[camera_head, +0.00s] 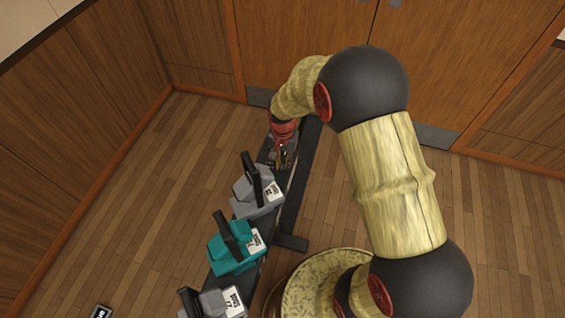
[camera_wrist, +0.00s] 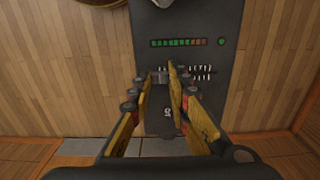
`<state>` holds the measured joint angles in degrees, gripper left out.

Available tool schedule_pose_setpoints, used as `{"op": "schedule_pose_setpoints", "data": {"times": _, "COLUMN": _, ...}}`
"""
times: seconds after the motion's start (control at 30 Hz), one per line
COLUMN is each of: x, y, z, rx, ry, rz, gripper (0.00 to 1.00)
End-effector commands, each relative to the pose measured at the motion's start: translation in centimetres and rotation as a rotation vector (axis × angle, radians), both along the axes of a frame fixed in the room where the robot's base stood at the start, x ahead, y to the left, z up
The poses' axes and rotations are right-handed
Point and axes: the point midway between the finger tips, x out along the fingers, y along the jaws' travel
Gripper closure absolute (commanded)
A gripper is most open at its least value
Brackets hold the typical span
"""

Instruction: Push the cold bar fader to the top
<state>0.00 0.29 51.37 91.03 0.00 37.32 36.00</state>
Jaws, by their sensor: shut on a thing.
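My gripper (camera_head: 283,156) is at the far end of a row of units in the head view, reaching down to a dark panel. In the wrist view its two yellow fingers (camera_wrist: 166,82) close in on a small grey fader cap (camera_wrist: 159,77) and are shut on it. The cap sits beside white scale marks (camera_wrist: 203,73) on the dark fader panel (camera_wrist: 185,22). The fingers hide much of the cap and its slot. A small pale mark shows on the dark part between the fingers. I cannot read any label naming the cold bar.
A grey unit (camera_head: 258,199), a teal unit (camera_head: 237,250) and another grey unit (camera_head: 213,303), each with a black upright piece, line the dark stand toward the front. A green and red light strip (camera_wrist: 179,42) is on the panel.

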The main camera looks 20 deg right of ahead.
Motion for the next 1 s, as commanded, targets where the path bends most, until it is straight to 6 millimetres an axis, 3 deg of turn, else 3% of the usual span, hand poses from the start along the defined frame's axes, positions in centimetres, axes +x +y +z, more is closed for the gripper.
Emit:
{"op": "schedule_pose_setpoints", "data": {"times": 0.1, "x": 0.0, "y": 0.0, "z": 0.0, "rx": 0.000, "ry": 0.000, "rz": 0.000, "gripper": 1.00}}
{"op": "schedule_pose_setpoints", "data": {"times": 0.67, "x": 0.0, "y": 0.1, "z": 0.0, "rx": 0.000, "ry": 0.000, "rz": 0.000, "gripper": 1.00}}
{"op": "schedule_pose_setpoints", "data": {"times": 0.77, "x": 0.6, "y": 0.7, "z": 0.1, "rx": 0.001, "ry": -0.001, "rz": 0.002, "gripper": 1.00}}
{"op": "schedule_pose_setpoints", "data": {"times": 1.0, "x": 3.2, "y": 4.4, "z": 0.1, "rx": 0.000, "ry": 0.000, "rz": 0.004, "gripper": 1.00}}
